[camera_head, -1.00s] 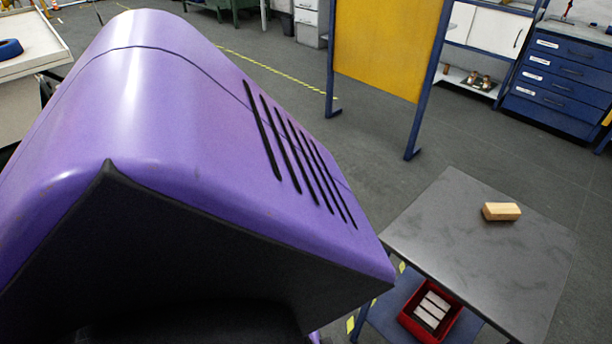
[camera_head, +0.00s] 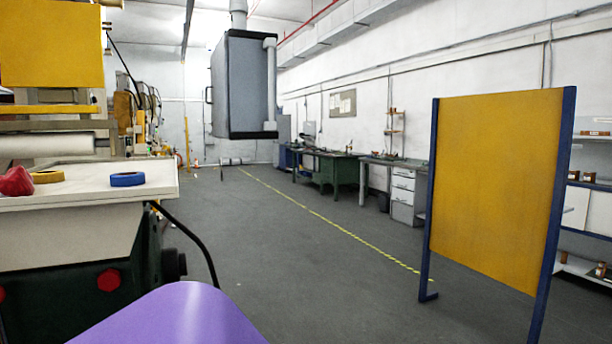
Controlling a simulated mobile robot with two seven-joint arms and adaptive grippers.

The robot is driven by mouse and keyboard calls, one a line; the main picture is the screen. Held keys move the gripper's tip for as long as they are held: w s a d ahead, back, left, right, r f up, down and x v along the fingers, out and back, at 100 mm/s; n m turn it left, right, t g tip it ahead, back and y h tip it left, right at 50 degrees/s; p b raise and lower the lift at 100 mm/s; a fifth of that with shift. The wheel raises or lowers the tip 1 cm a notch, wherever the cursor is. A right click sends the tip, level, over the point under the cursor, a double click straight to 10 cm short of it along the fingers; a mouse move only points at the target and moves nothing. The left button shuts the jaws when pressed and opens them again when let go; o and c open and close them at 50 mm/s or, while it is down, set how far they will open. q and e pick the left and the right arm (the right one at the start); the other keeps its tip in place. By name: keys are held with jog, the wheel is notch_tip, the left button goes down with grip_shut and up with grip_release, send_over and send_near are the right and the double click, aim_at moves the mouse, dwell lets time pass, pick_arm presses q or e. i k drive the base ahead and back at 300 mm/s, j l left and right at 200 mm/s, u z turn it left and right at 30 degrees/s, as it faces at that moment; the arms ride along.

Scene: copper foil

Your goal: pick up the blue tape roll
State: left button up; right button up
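The blue tape roll (camera_head: 127,179) lies flat on the white top (camera_head: 100,190) of the machine at the left, near its right end. A yellow tape roll (camera_head: 47,176) lies to its left, and a red object (camera_head: 16,182) sits at the left edge of the view. Neither of my grippers shows. A purple rounded surface at the bottom, possibly part of my own body, is well below and apart from the tape roll.
A yellow panel on blue posts (camera_head: 497,185) stands at the right. A grey cabinet (camera_head: 245,85) hangs ahead. A black cable (camera_head: 195,238) droops from the machine. The grey floor (camera_head: 310,270) between machine and panel is clear. Green workbenches (camera_head: 335,170) stand far back.

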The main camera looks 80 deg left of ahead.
aim_at(131, 178)
jog(key=u, duration=0.9)
jog(key=i+u, duration=0.1)
jog(key=u, duration=0.75)
jog(key=i+u, duration=0.1)
jog(key=u, duration=1.2)
jog(key=l+u, duration=0.1)
jog(key=u, duration=0.35)
jog(key=i, duration=0.05)
